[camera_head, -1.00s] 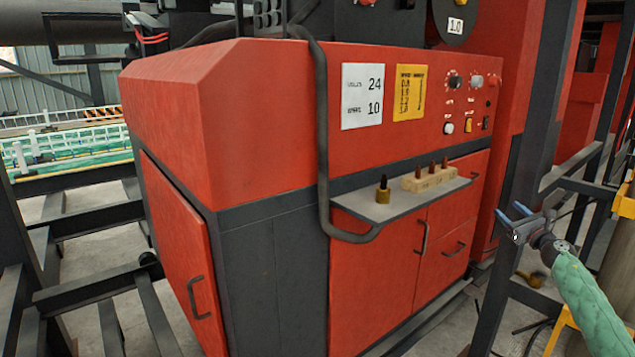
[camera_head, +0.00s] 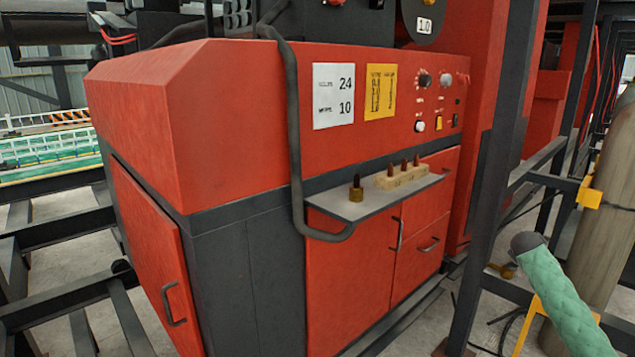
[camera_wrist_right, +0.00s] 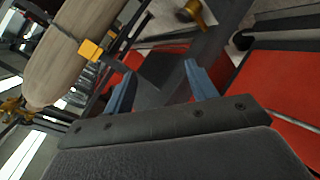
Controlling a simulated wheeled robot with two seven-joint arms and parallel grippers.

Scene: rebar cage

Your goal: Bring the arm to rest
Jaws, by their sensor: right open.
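My right arm, in a green quilted sleeve, comes in at the lower right of the head view and ends in a dark wrist. The fingers of my right gripper do not show in the head view. In the right wrist view my right gripper (camera_wrist_right: 160,88) has its two blue fingers apart, with nothing between them. My left gripper is not in view.
A red machine cabinet (camera_head: 240,110) fills the middle. A dark post (camera_head: 495,180) and a gas cylinder (camera_head: 612,170) stand at right.

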